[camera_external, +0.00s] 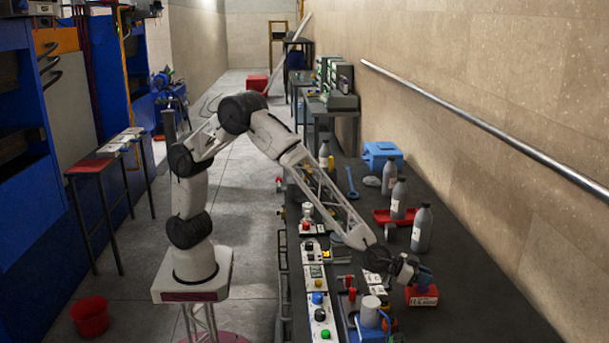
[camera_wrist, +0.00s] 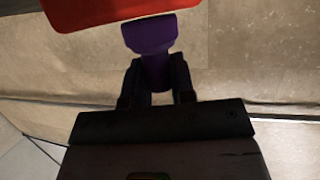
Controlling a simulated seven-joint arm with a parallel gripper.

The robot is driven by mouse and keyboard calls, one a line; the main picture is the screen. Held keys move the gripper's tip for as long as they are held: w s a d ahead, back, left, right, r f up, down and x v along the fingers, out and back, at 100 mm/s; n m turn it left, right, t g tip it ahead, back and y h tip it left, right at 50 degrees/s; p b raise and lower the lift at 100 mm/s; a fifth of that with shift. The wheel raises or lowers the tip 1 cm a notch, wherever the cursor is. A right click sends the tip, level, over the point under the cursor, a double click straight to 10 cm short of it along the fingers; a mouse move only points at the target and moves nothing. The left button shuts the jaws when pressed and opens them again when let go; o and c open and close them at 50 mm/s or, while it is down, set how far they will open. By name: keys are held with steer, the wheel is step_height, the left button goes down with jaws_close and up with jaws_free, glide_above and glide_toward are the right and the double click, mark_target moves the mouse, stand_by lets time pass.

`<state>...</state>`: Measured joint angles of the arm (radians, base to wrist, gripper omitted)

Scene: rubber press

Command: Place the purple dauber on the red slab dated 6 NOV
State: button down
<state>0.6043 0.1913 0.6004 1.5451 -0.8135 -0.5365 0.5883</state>
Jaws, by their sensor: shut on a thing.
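My gripper (camera_external: 414,273) is at the front of the dark bench and is shut on the purple dauber (camera_external: 425,276). In the wrist view the dauber (camera_wrist: 150,36) sticks out between the two dark fingers (camera_wrist: 156,82), its wide end toward the red slab (camera_wrist: 110,10). In the external view the red slab (camera_external: 422,296) lies on the bench directly below the dauber, with pale writing on its front face, too small to read. I cannot tell whether the dauber touches the slab.
A white container with a blue part (camera_external: 369,312) stands left of the slab. A row of control boxes (camera_external: 317,285) lines the bench's left edge. Grey bottles (camera_external: 421,230) and a red tray (camera_external: 388,217) stand farther back. The bench right of the slab (camera_external: 480,305) is clear.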

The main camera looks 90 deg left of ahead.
steer(key=shift+f, duration=0.15)
steer(key=c, duration=1)
jaws_free()
steer(key=shift+o, duration=0.2)
steer(key=shift+s+r, duration=0.1)
steer(key=shift+r, duration=0.1)
steer(key=shift+s+a+r, duration=0.1)
steer(key=shift+s+r, duration=0.1)
steer(key=shift+s, duration=0.3)
steer(key=v, duration=1)
steer(key=shift+s, duration=0.35)
steer(key=shift+a+r, duration=0.1)
steer(key=shift+a, duration=0.05)
